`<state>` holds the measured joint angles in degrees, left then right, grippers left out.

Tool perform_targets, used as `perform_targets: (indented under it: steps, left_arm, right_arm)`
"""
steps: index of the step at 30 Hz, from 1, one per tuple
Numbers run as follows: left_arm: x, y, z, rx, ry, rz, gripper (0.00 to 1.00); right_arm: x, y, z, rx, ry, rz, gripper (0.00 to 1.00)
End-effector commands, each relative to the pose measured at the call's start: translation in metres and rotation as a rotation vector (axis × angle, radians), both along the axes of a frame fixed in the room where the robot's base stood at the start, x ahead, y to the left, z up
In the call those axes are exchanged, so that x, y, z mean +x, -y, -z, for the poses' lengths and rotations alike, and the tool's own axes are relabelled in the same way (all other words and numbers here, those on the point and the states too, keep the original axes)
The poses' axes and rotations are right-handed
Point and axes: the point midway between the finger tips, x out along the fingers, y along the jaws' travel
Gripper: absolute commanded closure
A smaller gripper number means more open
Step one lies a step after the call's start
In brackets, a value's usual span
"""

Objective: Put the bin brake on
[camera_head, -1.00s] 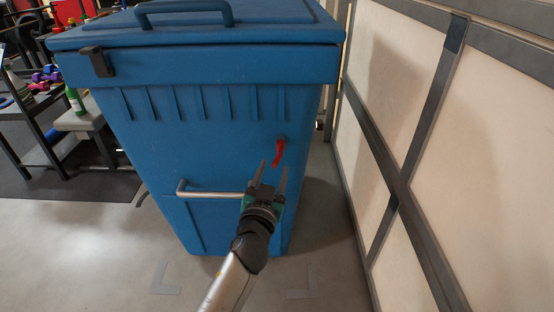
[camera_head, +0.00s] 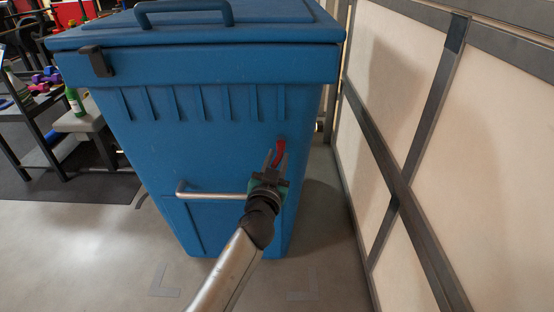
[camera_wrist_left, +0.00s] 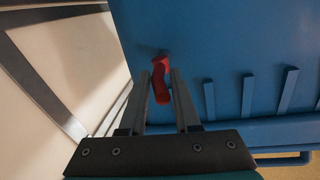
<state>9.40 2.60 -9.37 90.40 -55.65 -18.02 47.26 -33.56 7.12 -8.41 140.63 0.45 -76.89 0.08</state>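The blue bin (camera_head: 160,130) stands upright in front of me with its lid closed. A red brake lever (camera_head: 279,152) sits on the right part of its front face; it also shows in the left wrist view (camera_wrist_left: 160,78). My left gripper (camera_head: 275,158) is open at the lever. In the left wrist view its two fingers (camera_wrist_left: 160,95) stand on either side of the lever, with a gap visible beside it. I cannot tell whether a finger touches it. My right gripper is not in view.
A metal handle bar (camera_head: 212,195) crosses the bin's front just left of my left gripper. A framed pale wall panel (camera_head: 440,150) stands close on the right. A grey bench (camera_head: 80,122) and dumbbell rack are at the left. The floor in front is clear.

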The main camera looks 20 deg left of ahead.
Motion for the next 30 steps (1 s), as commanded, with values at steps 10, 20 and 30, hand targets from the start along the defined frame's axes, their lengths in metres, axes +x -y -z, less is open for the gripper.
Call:
perform_targets:
  steps: [10,20,30]
  left_arm:
    - [-0.0002,0.0001,0.0001,0.000,0.000,0.000,1.00]
    - [-0.0003,0.0002,0.0002,0.000,0.000,0.000,1.00]
    - [-0.0003,0.0004,0.0004,0.000,0.000,0.001,1.00]
  right_arm:
    - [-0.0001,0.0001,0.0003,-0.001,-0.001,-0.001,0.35]
    - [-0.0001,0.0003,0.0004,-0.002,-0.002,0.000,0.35]
    - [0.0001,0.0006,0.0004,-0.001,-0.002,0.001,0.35]
